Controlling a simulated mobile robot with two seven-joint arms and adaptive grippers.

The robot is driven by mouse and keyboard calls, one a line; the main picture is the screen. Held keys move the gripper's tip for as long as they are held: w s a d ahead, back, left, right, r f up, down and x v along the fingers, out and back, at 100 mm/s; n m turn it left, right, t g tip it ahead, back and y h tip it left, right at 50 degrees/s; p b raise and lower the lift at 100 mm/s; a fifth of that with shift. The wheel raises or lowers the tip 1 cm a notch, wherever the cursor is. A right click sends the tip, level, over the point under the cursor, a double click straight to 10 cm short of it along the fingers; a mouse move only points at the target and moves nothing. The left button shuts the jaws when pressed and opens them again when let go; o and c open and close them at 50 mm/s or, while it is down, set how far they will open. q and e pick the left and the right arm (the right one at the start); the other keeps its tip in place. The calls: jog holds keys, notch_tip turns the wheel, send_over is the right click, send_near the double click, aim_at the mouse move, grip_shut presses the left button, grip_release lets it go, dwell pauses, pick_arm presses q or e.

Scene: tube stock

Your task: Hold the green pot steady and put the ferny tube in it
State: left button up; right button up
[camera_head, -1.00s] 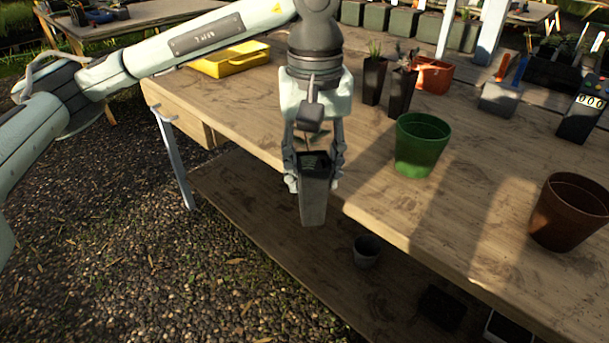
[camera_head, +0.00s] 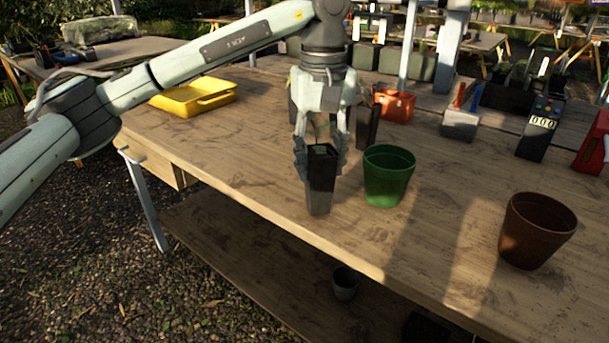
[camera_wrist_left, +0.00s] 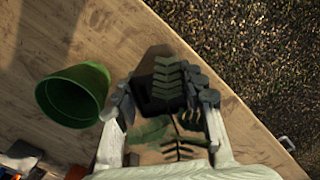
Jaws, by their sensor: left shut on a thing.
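The green pot (camera_head: 388,178) stands upright on the table with its open top up; it also shows in the left wrist view (camera_wrist_left: 72,97). My left gripper (camera_head: 321,160) is shut on a dark square tube (camera_head: 320,187), held upright just left of the green pot and apart from it. In the left wrist view, fern-like green fronds (camera_wrist_left: 167,80) rise from the tube between the fingers of my left gripper (camera_wrist_left: 165,112). I cannot tell whether the tube's base touches the table. My right gripper is not in view, and nothing holds the green pot.
A brown pot (camera_head: 536,230) stands on the table (camera_head: 440,240) at the right. Behind my gripper are another dark tube (camera_head: 367,128), an orange container (camera_head: 396,106) and a yellow tray (camera_head: 195,98). A small grey pot (camera_head: 344,283) is on the lower shelf.

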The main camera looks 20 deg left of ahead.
pick_arm(q)
jog(key=w+d+r+m, duration=0.4)
jog(key=w+r+m, duration=0.35)
jog(key=w, duration=0.25)
jog(key=d+r+n, duration=0.1)
jog(key=d+r, duration=0.3)
jog(key=d, duration=0.3)
jog(key=shift+s+r, duration=0.35)
jog(key=shift+s, duration=0.1)
jog(key=shift+d, duration=0.1)
